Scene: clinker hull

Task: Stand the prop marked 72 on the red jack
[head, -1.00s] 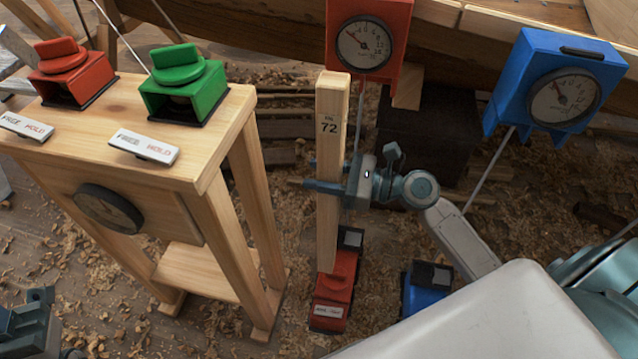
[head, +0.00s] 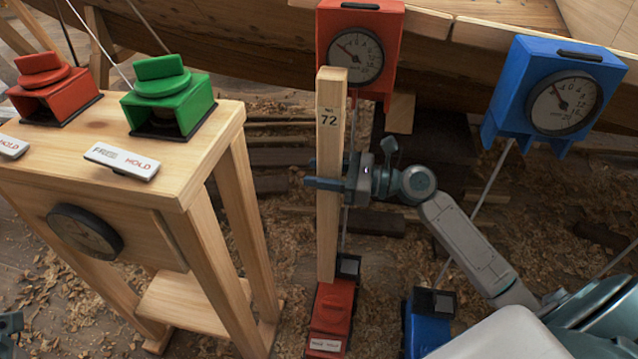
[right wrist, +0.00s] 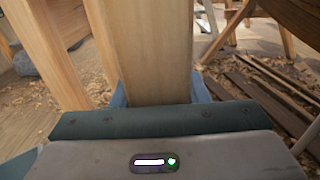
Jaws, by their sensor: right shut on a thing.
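The prop marked 72 (head: 330,145) is a long pale wooden post, upright in the head view. My right gripper (head: 327,183) is shut around its middle; the post also fills the right wrist view (right wrist: 150,50) between the jaws. The red jack (head: 331,315) stands on the floor, with a dark block at its far right corner. The post's lower end overlaps the jack's far edge in the picture; I cannot tell whether they touch. Only a sliver of my left gripper (head: 10,328) shows at the lower left edge; its jaws cannot be made out.
A wooden stand (head: 150,185) with red (head: 50,88) and green (head: 168,98) switch units is on the left. A red gauge box (head: 385,50) is behind the post, a blue one (head: 553,92) to the right. A blue jack (head: 427,325) stands right of the red jack. The hull (head: 240,55) runs behind.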

